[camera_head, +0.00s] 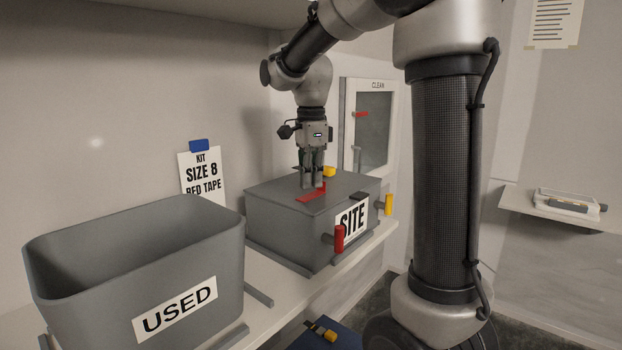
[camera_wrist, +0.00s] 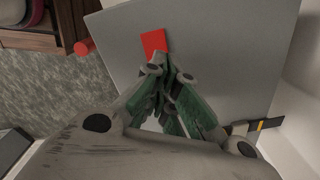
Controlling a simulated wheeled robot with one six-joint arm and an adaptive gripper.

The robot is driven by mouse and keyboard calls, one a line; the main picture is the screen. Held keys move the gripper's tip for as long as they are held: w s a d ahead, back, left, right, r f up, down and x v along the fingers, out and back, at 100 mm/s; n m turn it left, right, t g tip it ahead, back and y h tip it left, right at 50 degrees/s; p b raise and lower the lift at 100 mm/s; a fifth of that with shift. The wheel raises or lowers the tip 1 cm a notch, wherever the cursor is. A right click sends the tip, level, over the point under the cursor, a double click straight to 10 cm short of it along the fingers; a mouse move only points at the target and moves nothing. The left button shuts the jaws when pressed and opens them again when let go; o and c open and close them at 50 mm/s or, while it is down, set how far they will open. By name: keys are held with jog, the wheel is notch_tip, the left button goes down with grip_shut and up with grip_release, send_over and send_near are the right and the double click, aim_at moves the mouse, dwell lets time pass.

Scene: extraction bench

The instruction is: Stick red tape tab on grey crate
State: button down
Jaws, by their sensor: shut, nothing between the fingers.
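The grey crate (camera_head: 270,222) labelled SITE stands on the bench; its lid also fills much of the wrist view (camera_wrist: 225,50). A red tape tab (camera_head: 310,195) lies on top of the crate's lid and looks flat. It also shows in the wrist view (camera_wrist: 153,40), just beyond my fingertips. My gripper (camera_head: 313,186) points down at the tab, shut with nothing between its fingers. In the wrist view my gripper (camera_wrist: 158,62) has its fingertips together at the tab's near edge and hides part of it. I cannot tell whether the fingertips touch the tab.
A grey open bin labelled USED (camera_head: 140,255) stands left of the crate. A sign reading KIT SIZE 8 RED TAPE (camera_head: 202,178) and a CLEAN cabinet (camera_head: 385,130) stand behind.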

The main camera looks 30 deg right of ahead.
aim_at(311, 195)
jog(key=shift+f, duration=1.1)
dwell(1.6)
jog(key=shift+r, duration=0.1)
jog(key=shift+r, duration=3.45)
